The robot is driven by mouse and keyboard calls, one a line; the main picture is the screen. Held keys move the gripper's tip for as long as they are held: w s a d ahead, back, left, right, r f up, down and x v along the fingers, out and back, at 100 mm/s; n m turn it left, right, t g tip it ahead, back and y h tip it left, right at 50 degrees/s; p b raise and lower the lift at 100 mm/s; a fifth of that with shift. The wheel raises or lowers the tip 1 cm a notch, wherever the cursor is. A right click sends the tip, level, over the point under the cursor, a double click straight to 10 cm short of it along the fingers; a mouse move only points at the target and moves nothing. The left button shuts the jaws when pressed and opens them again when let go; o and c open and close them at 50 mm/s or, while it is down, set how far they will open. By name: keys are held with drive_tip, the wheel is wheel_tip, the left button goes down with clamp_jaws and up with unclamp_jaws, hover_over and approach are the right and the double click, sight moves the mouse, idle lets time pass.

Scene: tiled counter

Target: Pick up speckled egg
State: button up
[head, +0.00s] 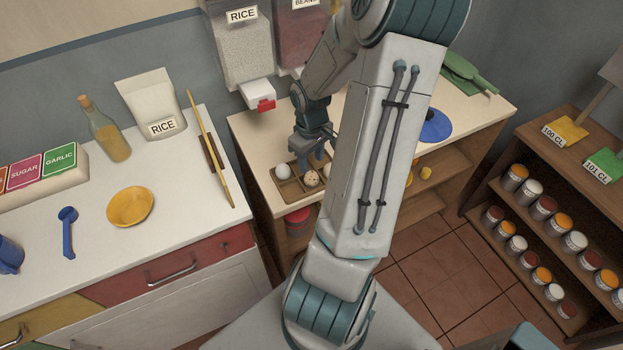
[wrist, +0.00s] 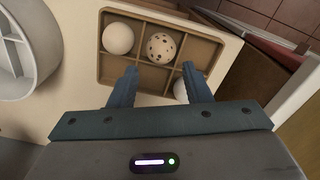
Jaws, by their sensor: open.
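The speckled egg (head: 312,178), pale with dark spots, sits in a compartment of a brown divided tray (head: 287,197) on the counter. In the wrist view the speckled egg (wrist: 161,47) lies in the upper middle compartment of the tray (wrist: 200,44), just beyond my fingertips. My gripper (wrist: 160,70) is open and empty, its two fingers apart over the tray's near part. In the head view my gripper (head: 311,163) hangs over the tray, close to the speckled egg. Whether a finger touches the egg cannot be told.
A white egg (wrist: 118,38) sits in the compartment left of the speckled egg. Another white egg (wrist: 180,90) is partly hidden by my right finger. A white round container (wrist: 22,50) stands left of the tray. A rice dispenser (head: 240,45) hangs behind the counter.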

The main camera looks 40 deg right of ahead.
sight(312, 172)
drive_tip(key=shift+s+a+f, duration=0.1)
drive_tip(key=shift+f, duration=1.4)
drive_tip(key=shift+s+f, duration=0.1)
drive_tip(key=shift+f, duration=1.4)
drive_tip(key=shift+c, duration=0.3)
drive_tip(key=shift+c, duration=1.1)
drive_tip(key=shift+r, duration=0.1)
